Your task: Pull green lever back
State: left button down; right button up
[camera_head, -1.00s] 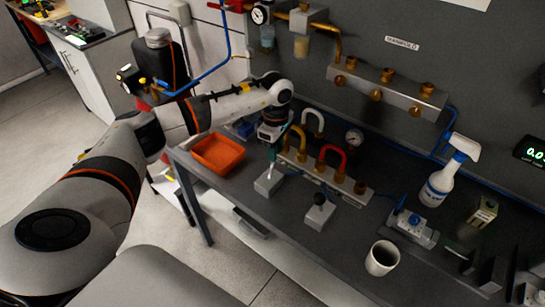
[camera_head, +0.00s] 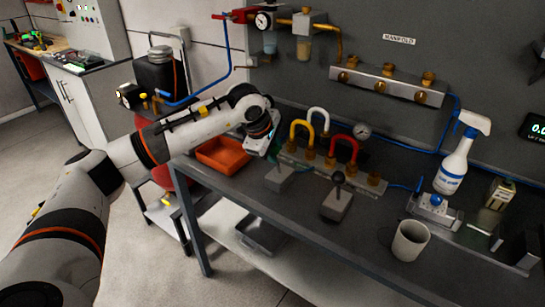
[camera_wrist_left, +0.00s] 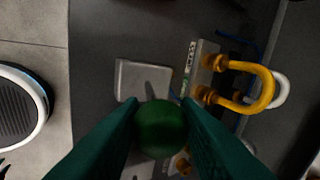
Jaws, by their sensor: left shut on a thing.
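The green lever's round knob (camera_wrist_left: 160,130) sits between the two dark green fingers of my left gripper (camera_wrist_left: 160,112) in the left wrist view. The gripper is shut on it. The lever's grey base block (camera_head: 281,179) stands on the bench; it also shows in the left wrist view (camera_wrist_left: 132,78). In the head view my left gripper (camera_head: 274,150) is tilted just above this block, and it hides the knob and most of the stem. My right gripper is not in view.
A second lever with a dark knob (camera_head: 338,178) stands to the right. Yellow (camera_head: 302,124), white and red curved pipes stand behind on a manifold strip. An orange tray (camera_head: 222,154) is at the left. A white cup (camera_head: 410,240) and spray bottle (camera_head: 455,165) stand further right.

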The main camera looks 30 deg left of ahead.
pick_arm(q)
jog(key=shift+s+f, duration=0.2)
dwell(0.3)
jog(key=c, duration=1.1)
grip_release()
jog(key=shift+r, duration=0.25)
jog(key=b+v, duration=0.1)
jog(key=v, duration=1)
jog(key=shift+s+r+b, duration=0.25)
jog(key=shift+r+b, duration=0.05)
